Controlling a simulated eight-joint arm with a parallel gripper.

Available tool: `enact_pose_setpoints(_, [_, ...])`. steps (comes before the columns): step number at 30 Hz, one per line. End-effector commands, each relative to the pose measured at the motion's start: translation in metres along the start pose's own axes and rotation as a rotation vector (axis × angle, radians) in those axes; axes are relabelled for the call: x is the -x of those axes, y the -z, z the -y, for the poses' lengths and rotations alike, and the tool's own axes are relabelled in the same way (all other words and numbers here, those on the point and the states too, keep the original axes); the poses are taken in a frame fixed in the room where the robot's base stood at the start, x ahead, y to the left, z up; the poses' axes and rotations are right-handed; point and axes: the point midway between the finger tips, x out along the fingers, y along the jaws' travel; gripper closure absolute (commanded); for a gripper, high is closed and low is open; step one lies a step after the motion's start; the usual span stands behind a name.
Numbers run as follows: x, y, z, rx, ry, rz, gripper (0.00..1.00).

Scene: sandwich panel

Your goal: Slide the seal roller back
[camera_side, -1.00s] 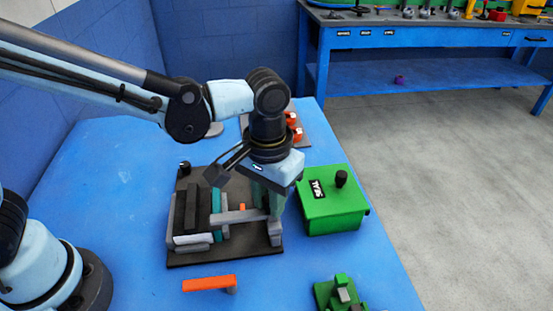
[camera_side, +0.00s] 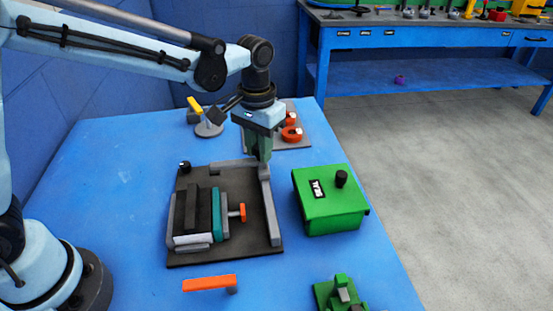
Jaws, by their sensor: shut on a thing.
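The seal roller (camera_side: 233,163) is a grey bar lying across the far edge of a dark base plate (camera_side: 250,245). Its right end meets a grey upright rail (camera_side: 271,205) along the plate's right side. My gripper (camera_side: 262,157) is shut on the roller's right end, at the far end of the rail. The exact grip is partly hidden by the fingers. A sandwich stack (camera_side: 192,212) of black, white and grey parts, with a teal strip (camera_side: 220,213), sits on the plate, apart from the roller. An orange-tipped knob (camera_side: 241,212) sticks out to its right.
A green box (camera_side: 330,205) with a black knob stands right of the plate. Behind are a grey board with orange round parts (camera_side: 291,133) and a yellow-handled stand (camera_side: 207,124). An orange bar (camera_side: 209,283) and a green fixture (camera_side: 339,295) are in front.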

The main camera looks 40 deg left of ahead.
Motion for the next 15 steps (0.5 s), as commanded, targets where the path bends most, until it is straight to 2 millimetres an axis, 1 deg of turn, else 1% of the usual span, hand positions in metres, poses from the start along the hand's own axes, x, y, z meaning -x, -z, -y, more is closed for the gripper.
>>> enact_pose_setpoints(1, [0.000,0.007,0.008,0.005,0.001,0.000,1.00])
enact_pose_setpoints(6, [0.000,0.021,0.021,0.002,0.001,0.000,1.00])
enact_pose_setpoints(15, [0.000,0.027,0.027,0.002,0.003,-0.004,1.00])
